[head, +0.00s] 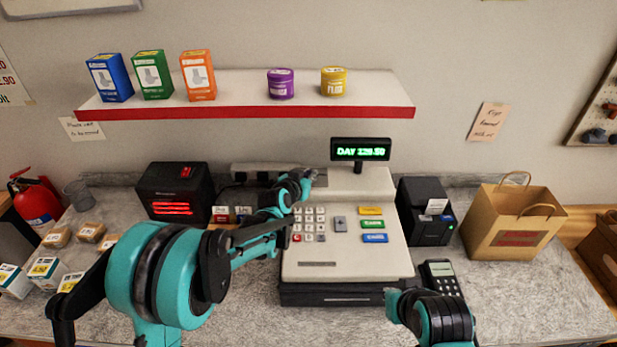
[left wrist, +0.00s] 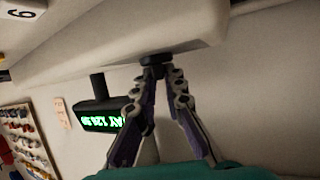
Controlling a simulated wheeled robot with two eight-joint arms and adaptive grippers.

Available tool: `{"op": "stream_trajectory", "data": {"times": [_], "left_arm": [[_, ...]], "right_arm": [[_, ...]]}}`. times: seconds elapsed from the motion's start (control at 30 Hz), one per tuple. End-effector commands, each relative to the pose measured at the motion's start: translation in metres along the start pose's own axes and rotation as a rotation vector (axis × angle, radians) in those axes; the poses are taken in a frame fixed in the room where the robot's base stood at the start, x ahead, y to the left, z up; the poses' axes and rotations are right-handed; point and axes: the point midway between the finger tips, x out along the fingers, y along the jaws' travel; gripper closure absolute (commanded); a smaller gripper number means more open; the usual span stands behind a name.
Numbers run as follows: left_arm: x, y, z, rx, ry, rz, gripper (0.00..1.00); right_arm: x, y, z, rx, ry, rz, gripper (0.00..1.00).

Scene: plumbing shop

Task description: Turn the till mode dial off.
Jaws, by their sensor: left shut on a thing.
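The cream till (head: 345,262) stands on the counter, its green display (head: 360,152) reading a "DAY" total. My left arm reaches across the till's left side, and my left gripper (head: 311,177) is at its upper part. In the left wrist view the till's cream body (left wrist: 190,28) fills the top. There the left gripper's fingertips (left wrist: 163,74) are closed on a small dark knob, the mode dial (left wrist: 155,58). The dial's pointer and markings are hidden, so its setting cannot be read. Of my right arm only a teal and black part shows at the bottom; its fingers are not visible.
A card reader (head: 441,279) and a black receipt printer (head: 428,212) stand right of the till, with a paper bag (head: 515,221) beyond. A black box with red lit bars (head: 174,193) stands left. A shelf (head: 240,97) with boxes and tins hangs above.

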Motion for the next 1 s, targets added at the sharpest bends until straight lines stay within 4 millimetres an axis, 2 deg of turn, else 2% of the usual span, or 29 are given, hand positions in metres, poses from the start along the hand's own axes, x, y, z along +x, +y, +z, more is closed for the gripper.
{"op": "stream_trajectory", "data": {"times": [0.67,1.0], "left_arm": [[0.003,0.009,0.0,-0.15,-0.003,-0.367,1.0],[0.005,0.013,-0.001,-0.266,-0.002,-0.643,1.0]], "right_arm": [[0.012,0.0,0.009,0.0,0.0,0.0,1.0],[0.017,0.0,0.012,0.0,0.0,0.0,1.0]]}}
